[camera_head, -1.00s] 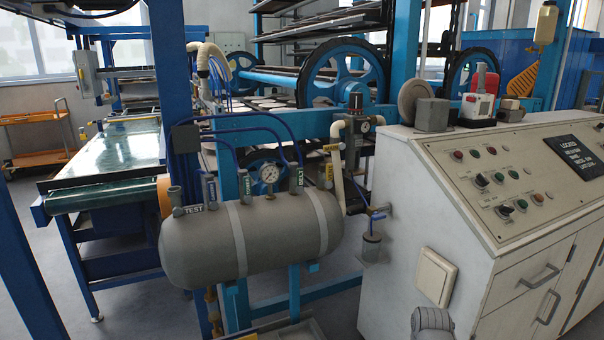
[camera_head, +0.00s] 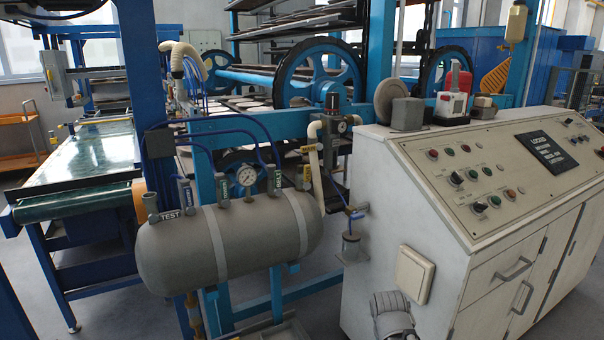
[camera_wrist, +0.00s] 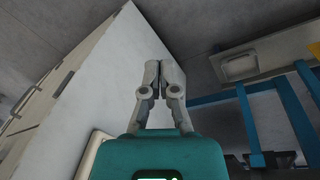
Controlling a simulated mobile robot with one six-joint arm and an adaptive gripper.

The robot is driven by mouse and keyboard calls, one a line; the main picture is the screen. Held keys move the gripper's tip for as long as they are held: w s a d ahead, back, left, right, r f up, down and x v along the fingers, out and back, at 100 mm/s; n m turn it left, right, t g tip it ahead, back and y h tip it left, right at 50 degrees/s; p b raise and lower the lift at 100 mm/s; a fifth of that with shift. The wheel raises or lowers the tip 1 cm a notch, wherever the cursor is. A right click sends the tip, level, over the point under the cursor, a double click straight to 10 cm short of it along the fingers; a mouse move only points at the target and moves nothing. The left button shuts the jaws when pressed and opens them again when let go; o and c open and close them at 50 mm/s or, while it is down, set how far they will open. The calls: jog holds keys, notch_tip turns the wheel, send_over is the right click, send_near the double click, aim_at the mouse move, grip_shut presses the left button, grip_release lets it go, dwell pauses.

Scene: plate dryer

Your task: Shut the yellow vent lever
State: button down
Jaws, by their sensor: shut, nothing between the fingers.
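A small upright yellow part (camera_head: 307,174) stands at the right end of the grey tank (camera_head: 235,240) in the head view, beside the tag reading BELT. It may be the vent lever, but its label and position are too small to read. My gripper (camera_wrist: 166,70) is shut and empty in the wrist view, its fingertips together in front of the white cabinet side. In the head view only a grey part of my arm (camera_head: 393,318) shows at the bottom edge, right of the tank. No lever is recognisable near the fingers.
The white control cabinet (camera_head: 385,195) stands right of the tank, with a square switch plate (camera_head: 413,275) and a small jar (camera_head: 351,247) on its side. Blue frame bars (camera_wrist: 250,125) are right of my gripper. Grey floor (camera_head: 115,305) is clear at lower left.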

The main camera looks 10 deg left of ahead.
jog(key=w+a+r+n+t+h+p, duration=0.3)
jog(key=w+r+t+h+p, duration=0.15)
jog(key=w+r, duration=0.55)
jog(key=n+t+y+p, duration=0.3)
jog(key=n+t+p, duration=0.7)
jog(key=n+t, duration=0.2)
send_near(307, 177)
jog(key=s+a+r, duration=0.1)
jog(key=s+a, duration=0.3)
jog(key=a, duration=0.2)
jog(key=shift+r, duration=0.15)
jog(key=w+d, duration=0.5)
jog(key=w, duration=0.7)
jog(key=shift+d, duration=0.15)
